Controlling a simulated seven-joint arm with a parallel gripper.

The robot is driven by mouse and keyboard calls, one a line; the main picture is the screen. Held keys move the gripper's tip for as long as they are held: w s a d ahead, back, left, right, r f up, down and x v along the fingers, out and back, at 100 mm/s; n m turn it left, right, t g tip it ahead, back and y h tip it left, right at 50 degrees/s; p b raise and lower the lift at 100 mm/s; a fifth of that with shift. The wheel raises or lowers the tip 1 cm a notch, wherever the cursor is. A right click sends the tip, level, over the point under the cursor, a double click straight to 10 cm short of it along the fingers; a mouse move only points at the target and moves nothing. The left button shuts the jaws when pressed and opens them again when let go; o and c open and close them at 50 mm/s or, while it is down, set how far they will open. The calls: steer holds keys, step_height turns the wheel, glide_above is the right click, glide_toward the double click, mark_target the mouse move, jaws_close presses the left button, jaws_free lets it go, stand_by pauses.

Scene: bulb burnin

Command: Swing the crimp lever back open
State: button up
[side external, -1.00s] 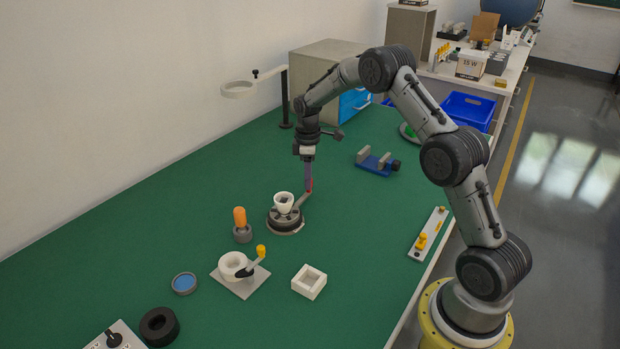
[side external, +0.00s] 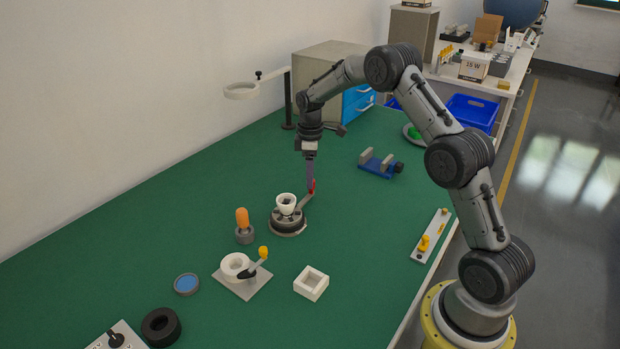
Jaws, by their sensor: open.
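The crimp fixture (side external: 288,226) is a dark round base on the green bench. A white cup (side external: 287,202) sits on top of it. A grey lever (side external: 303,202) reaches from its right side up toward a red tip (side external: 313,186). My gripper (side external: 310,188) points down, with its fingers at the lever's red end, right of and above the cup. It is open. The fingers and the red tip overlap in this view, so I cannot tell whether they touch.
An orange-handled tool (side external: 243,220) stands left of the fixture. In front are a white ring on a plate with a yellow-knobbed crank (side external: 238,266) and a white square block (side external: 311,283). A blue vise (side external: 379,164) is behind right. Bench between them is clear.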

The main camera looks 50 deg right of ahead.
step_height(320, 180, up, 12)
stand_by(0.4)
steer(key=shift+a+r, duration=0.1)
steer(key=shift+a, duration=0.05)
